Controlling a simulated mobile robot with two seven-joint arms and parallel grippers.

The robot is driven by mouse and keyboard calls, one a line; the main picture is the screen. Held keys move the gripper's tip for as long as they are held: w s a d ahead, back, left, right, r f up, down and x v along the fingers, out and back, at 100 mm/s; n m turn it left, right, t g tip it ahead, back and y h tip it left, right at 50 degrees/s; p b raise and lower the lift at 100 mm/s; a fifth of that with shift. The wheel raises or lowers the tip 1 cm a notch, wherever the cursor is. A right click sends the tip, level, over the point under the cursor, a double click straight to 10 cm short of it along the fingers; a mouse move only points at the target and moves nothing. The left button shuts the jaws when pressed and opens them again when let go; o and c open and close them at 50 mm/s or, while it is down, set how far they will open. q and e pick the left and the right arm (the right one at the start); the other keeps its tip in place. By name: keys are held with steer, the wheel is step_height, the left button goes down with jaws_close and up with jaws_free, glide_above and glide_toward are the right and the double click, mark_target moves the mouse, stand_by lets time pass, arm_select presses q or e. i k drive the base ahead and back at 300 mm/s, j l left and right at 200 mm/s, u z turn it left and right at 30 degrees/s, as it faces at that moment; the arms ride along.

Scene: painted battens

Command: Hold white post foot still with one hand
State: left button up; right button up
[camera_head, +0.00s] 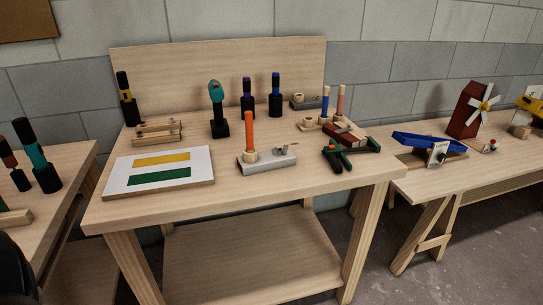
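A pale grey-white foot block (275,164) lies flat on the wooden workbench (300,192), near the middle of its top. It looks like the white post foot, though I cannot be sure. An orange post (249,132) stands upright at its left end, in a light wooden collar (250,156). A small metal fitting (281,150) sits towards its right end.
A white board with yellow and green bars (160,188) lies left of the block. A green-and-black clamp (350,153) lies to its right. Dark-handled tools (220,122) stand behind. Another bench (470,168) stands right. The bench's front right is clear.

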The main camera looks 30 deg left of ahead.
mark_target(286, 147)
steer(key=i+l+u, duration=0.2)
steer(key=i+l, duration=0.7)
